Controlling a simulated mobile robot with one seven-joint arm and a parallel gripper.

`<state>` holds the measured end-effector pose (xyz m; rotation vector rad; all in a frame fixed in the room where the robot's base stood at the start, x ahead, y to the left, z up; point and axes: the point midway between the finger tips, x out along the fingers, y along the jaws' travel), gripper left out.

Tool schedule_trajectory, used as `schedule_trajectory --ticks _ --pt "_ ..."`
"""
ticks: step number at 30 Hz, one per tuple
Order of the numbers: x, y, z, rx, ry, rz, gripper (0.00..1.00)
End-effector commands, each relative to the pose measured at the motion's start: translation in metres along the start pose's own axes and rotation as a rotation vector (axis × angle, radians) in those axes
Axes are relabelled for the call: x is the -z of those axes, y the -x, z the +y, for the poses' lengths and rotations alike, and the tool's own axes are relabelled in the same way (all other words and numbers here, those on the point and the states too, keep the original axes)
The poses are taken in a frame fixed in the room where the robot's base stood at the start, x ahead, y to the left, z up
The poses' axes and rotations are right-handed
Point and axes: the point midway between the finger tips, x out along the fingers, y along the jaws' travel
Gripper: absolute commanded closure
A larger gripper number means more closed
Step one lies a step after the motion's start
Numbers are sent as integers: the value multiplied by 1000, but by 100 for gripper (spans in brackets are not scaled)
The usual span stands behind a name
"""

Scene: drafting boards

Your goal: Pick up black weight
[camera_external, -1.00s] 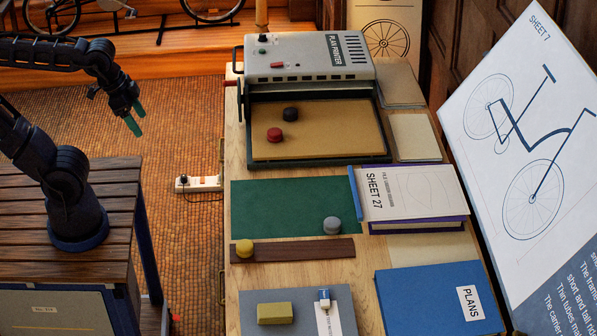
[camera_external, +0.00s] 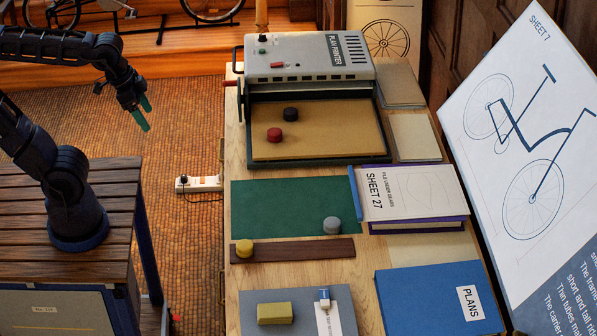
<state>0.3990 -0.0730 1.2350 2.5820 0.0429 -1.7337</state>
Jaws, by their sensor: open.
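The black weight (camera_external: 290,114) is a small dark round knob-like piece. It sits on the tan bed (camera_external: 340,140) of the plan printer (camera_external: 308,58), towards the back left. A red weight (camera_external: 275,135) sits just in front and to the left of it, apart from it. My gripper (camera_external: 143,114) has green fingertips and is open and empty. It hangs in the air over the floor, left of the table and well apart from the black weight.
A grey weight (camera_external: 332,225) stands on the green mat (camera_external: 265,207). A yellow weight (camera_external: 244,248) stands on a dark wooden strip (camera_external: 300,250). The printer's raised housing is behind the bed. Books, including a blue one (camera_external: 435,300), lie to the right. A power strip (camera_external: 198,184) lies on the floor.

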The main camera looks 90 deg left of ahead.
Motion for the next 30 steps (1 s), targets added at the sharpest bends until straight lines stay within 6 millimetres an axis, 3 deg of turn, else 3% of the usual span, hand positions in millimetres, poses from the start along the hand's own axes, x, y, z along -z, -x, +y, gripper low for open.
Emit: schedule_trajectory --ticks 14,23,30 --pt "128 -14 -51 40 226 -76 28" --pt "202 -44 -100 67 369 -120 28" --pt "252 -78 -150 89 485 -154 28"
